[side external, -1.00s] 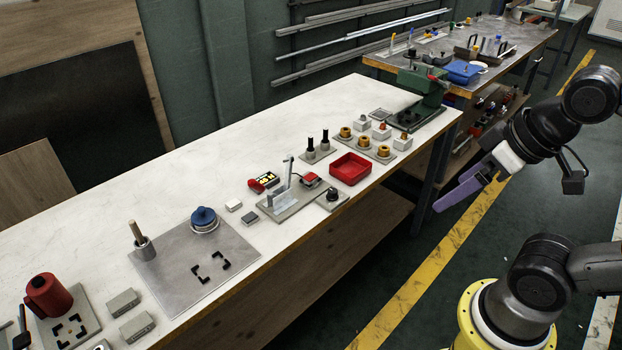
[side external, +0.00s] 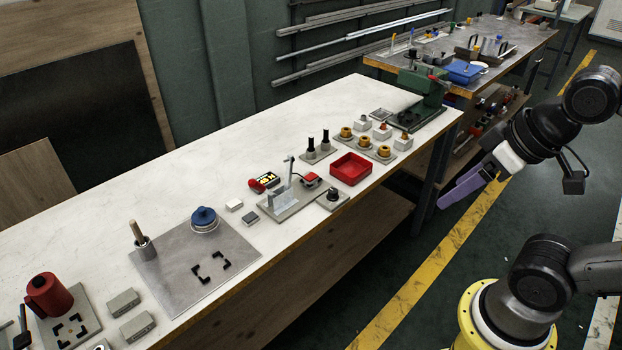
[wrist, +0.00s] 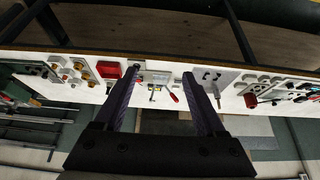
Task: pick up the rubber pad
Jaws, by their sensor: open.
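Two small blocks lie side by side on the white bench: a white one (side external: 234,205) and a dark-topped grey one (side external: 250,218). The grey one looks most like the rubber pad, but I cannot tell for sure. They are left of the grey fixture plate (side external: 285,206) and right of the large grey sheet. My gripper (side external: 441,203), with long purple fingers, is off the bench's front edge, well to the right of both blocks. In the wrist view my gripper (wrist: 160,75) is open, with nothing between its fingers; the bench shows beyond them.
A red tray (side external: 350,169) stands near the front edge. A green press (side external: 425,88) is at the bench's right end. A blue-lidded pot (side external: 204,219) and a holder with a wooden handle (side external: 140,243) stand on the grey sheet. The bench's back strip is clear.

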